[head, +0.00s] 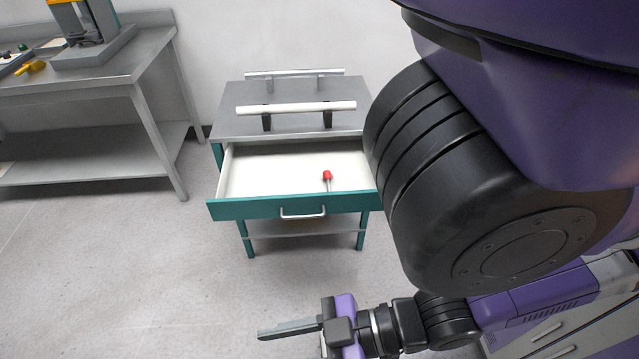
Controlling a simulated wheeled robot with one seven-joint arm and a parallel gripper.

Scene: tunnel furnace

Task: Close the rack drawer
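The rack drawer (255,209) is pulled well out of a small teal and grey rack (230,124). Its teal front faces me and carries a silver bar handle (302,214). A tool with a red end (327,175) lies inside the drawer towards the right. My gripper (262,336) is low in the picture, in front of the drawer and below it, apart from the handle. One long grey finger points left; the other finger is cut off by the bottom edge, so its opening cannot be judged. My arm hides the rack's right side.
A metal workbench (90,82) with a yellow object (31,67) is at the left. The floor (120,270) left of and before the rack is clear.

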